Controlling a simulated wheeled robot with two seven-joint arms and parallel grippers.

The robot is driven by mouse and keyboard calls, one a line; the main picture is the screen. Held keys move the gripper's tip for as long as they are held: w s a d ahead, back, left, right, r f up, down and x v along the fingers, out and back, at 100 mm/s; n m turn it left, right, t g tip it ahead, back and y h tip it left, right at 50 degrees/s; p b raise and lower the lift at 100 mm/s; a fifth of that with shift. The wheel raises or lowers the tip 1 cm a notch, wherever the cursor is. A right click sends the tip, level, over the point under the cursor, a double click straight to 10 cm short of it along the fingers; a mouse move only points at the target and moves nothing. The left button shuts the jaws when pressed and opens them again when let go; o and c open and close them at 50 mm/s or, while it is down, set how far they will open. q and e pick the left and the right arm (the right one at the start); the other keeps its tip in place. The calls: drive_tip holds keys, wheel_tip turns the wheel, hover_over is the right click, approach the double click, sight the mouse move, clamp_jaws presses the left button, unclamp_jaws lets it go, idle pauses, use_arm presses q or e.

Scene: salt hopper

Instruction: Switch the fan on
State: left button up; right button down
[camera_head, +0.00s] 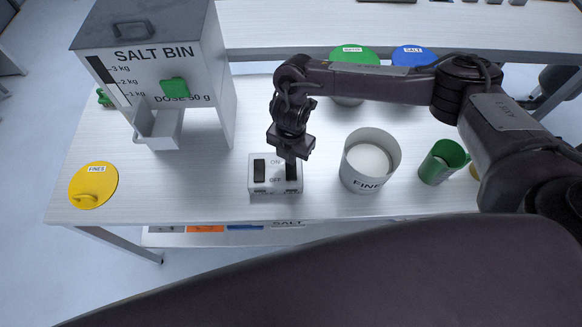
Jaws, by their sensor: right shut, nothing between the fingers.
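A small pale switch box (261,185) stands on the table near its front edge, marked ON and OFF. A dark rocker (259,170) shows on its left side. My right gripper (291,176) points down, shut and empty, over the right side of the box at the ON and OFF marks. Its fingers hide part of that side, and I cannot tell whether they touch the box or how the switch there stands. The label on the box's front is too small to read surely. My left gripper is not in view.
The salt bin (150,60) with a grey spout tray stands at the left. A yellow FINES lid (93,186) lies left front. A FINES container (369,162) and a green cup (442,162) stand right of the box. Green (354,55) and blue (413,56) lids are behind my right arm.

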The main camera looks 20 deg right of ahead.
drive_tip(key=shift+f, duration=0.25)
drive_tip(key=shift+r, duration=0.15)
wheel_tip(320, 180, up, 7)
drive_tip(key=p, duration=0.6)
idle(0.6)
